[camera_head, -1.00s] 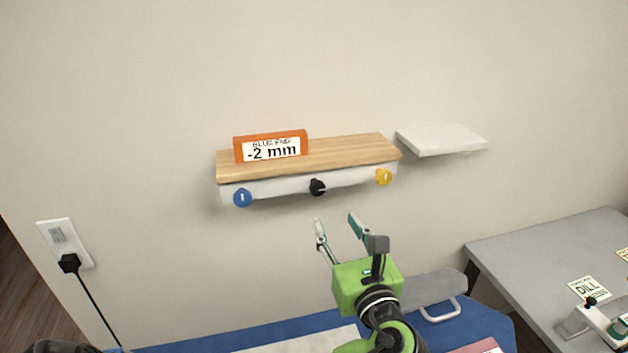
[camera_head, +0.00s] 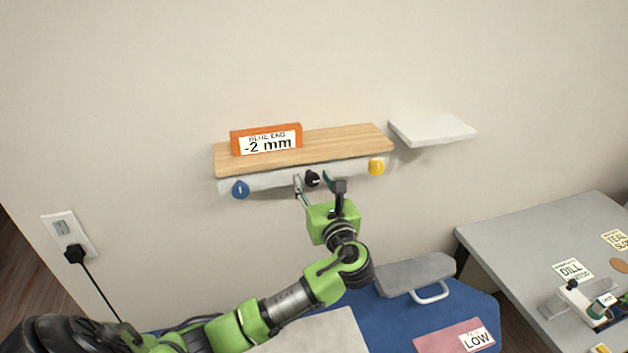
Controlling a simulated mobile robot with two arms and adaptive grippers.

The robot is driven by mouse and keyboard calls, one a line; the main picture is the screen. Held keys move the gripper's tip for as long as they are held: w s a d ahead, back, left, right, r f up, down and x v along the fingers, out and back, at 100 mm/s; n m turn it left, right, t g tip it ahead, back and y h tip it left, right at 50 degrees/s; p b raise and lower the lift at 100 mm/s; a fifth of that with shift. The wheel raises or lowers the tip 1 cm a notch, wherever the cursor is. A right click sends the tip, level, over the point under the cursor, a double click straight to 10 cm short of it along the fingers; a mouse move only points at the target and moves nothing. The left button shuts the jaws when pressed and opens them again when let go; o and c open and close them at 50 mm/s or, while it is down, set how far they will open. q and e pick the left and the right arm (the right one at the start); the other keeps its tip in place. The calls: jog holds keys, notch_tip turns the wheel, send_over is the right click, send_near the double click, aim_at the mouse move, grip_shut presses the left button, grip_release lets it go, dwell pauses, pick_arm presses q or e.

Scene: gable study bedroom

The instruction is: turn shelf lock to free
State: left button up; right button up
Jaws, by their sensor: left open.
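A wooden shelf (camera_head: 340,147) is fixed to the wall with a pale rail (camera_head: 268,182) along its front underside. The rail carries a blue knob (camera_head: 240,189) at the left, a black knob (camera_head: 312,179) in the middle and a yellow knob (camera_head: 376,167) at the right. My left gripper (camera_head: 313,182) is open, its two fingers on either side of the black knob in the picture. I cannot tell whether they touch it. An orange block (camera_head: 265,128) labelled "BLUE END -2 mm" stands on the shelf's left part. My right gripper is not in view.
A small white shelf (camera_head: 432,131) is on the wall to the right. Below are a blue surface (camera_head: 395,316) with a grey handled tool (camera_head: 415,275) and a pink "LOW" card (camera_head: 437,341), and a grey table (camera_head: 510,238). A wall outlet (camera_head: 63,232) holds a plug.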

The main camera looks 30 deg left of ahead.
pick_arm(q)
jog(key=shift+c, duration=0.3)
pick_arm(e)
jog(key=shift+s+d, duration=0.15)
pick_arm(q)
jog(key=c, duration=1)
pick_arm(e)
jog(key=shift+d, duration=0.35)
